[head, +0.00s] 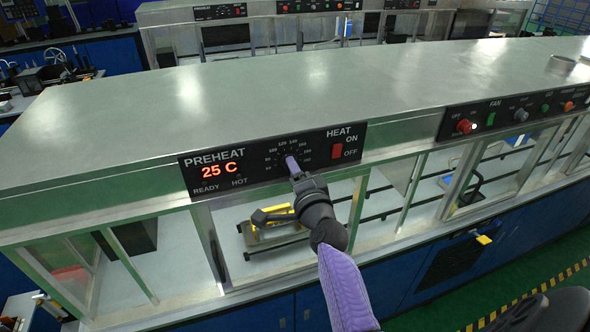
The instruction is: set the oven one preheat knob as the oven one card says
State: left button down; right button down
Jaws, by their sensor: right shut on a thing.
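The oven one preheat panel (235,166) is a black strip on the front edge of the long metal oven. Its red display reads 25 C, with READY and HOT marks below. The preheat dial (283,145) has a white numbered scale around it. My right gripper (292,164) is shut on the preheat knob at the dial's middle. The gripper hides most of the knob, so I cannot tell where it points. The red HEAT switch (337,151) sits right of the dial between ON and OFF. I cannot make out the oven one card. My left gripper is not in view.
A second panel (518,112) with a red knob, FAN switch and other controls is further right. Below the panels are glazed bays, with a yellow-topped object (272,215) inside one. Blue cabinets (400,275) stand below. The oven's top (240,95) is mostly clear.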

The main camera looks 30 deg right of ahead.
jog(key=shift+m, duration=0.6)
jog(key=shift+c, duration=1.4)
grip_release()
jog(key=shift+w, duration=0.1)
jog(key=p+v, duration=0.1)
jog(key=v, duration=0.9)
jog(key=shift+p, duration=0.4)
